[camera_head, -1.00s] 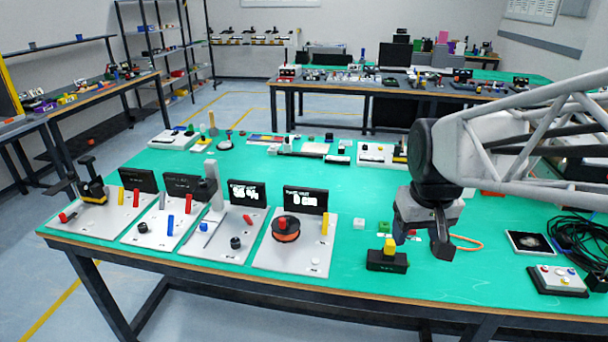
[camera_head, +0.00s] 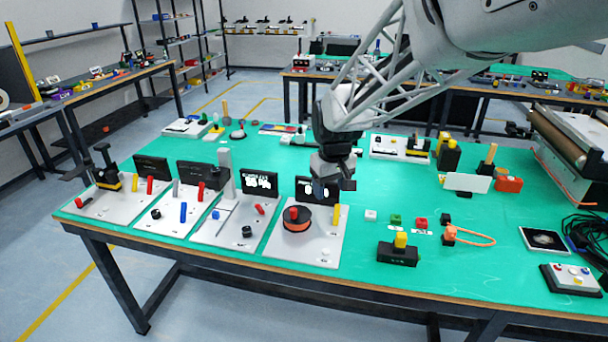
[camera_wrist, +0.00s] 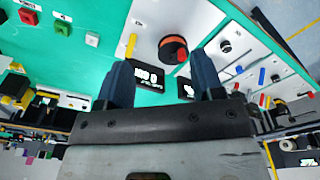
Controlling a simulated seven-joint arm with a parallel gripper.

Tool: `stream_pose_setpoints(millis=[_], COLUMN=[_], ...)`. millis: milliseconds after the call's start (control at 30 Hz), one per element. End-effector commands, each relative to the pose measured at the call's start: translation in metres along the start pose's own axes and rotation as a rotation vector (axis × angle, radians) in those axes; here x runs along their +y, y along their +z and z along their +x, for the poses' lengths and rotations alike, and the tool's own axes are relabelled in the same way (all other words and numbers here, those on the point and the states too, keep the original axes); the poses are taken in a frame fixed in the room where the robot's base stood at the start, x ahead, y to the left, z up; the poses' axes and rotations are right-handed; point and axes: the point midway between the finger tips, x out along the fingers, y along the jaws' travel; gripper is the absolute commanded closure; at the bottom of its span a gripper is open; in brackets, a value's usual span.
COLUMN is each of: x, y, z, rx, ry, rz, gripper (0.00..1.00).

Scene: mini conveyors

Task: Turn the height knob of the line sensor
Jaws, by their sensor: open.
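Several light grey control panels stand in a row at the left of the green table; I cannot tell for sure which is the line sensor. One panel (camera_head: 212,236) has a grey post (camera_head: 226,168), a lit display (camera_head: 260,184), a blue piece (camera_head: 215,214), a red lever (camera_head: 260,209) and a black knob (camera_head: 247,231). The panel to its right bears an orange-black dial (camera_head: 298,225) with a red knob (camera_head: 293,213) and a yellow lever (camera_head: 336,214). My gripper (camera_head: 335,186) is open and empty above that panel's back edge. The wrist view shows both fingers (camera_wrist: 162,82) apart, near the dial (camera_wrist: 173,50).
Two more panels stand at the left, with a black knob (camera_head: 155,214) and a black-yellow device (camera_head: 106,178). To the right are small blocks (camera_head: 395,219), a black box with a yellow button (camera_head: 398,254) and a button pad (camera_head: 572,280). The middle front is clear.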

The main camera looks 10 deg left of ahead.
Motion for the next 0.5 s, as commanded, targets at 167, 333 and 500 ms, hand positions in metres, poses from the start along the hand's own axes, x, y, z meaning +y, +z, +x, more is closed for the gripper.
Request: stream_pose_setpoints(millis=[167, 333, 500], x=[-0.024, -0.05, -0.079], y=[-0.043, -0.082, -0.117], z=[0.028, 0.055, 0.086], rx=[-0.016, -0.028, -0.041], ry=[-0.009, -0.016, -0.023], rz=[-0.075, -0.146, -0.216], gripper=[0.39, 0.39, 0.39])
